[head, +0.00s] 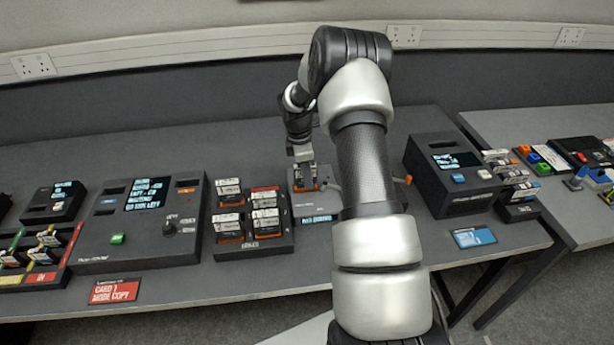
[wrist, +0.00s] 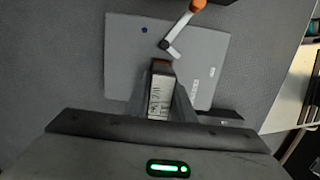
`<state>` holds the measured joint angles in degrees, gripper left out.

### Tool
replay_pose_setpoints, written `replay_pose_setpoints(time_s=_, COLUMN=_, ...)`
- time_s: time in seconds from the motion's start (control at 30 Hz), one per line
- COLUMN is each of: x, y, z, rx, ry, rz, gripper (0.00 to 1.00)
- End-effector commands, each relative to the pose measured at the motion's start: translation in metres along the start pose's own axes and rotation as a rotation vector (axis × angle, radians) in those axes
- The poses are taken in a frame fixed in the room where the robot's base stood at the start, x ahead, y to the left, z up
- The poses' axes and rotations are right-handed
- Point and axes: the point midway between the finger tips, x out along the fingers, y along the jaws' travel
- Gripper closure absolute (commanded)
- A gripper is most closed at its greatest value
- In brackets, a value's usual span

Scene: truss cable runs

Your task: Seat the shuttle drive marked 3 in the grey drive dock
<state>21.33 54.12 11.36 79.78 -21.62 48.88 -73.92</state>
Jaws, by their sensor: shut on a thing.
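My gripper (head: 304,172) is shut on a shuttle drive (wrist: 159,93), which has a pale label and an orange-brown end. The label's number is too small to read. The grey drive dock (head: 306,203) lies directly under the gripper in the head view, partly hidden by my arm. In the wrist view the drive's orange end is over the face of the dock (wrist: 130,60). I cannot tell whether the drive is in the slot or just above it. A jointed lever (wrist: 175,38) with an orange knob is on the dock beside the drive.
A rack (head: 253,245) with several labelled drives stands left of the dock. A dark console with a screen (head: 155,195) is further left. Another dark unit (head: 450,172) stands to the right. A red card (head: 115,291) lies near the front edge.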

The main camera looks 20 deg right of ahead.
Motion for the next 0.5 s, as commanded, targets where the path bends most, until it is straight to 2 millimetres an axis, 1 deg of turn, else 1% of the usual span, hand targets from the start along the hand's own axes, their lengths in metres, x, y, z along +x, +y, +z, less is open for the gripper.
replay_pose_setpoints(time_s=0.23, x=0.0065, y=0.0006, z=-0.0009, rx=0.0, ry=0.0, rz=0.002, gripper=1.0)
replay_pose_setpoints(time_s=0.5, x=0.0072, y=0.0006, z=-0.0009, rx=0.0, ry=0.0, rz=0.002, gripper=1.0)
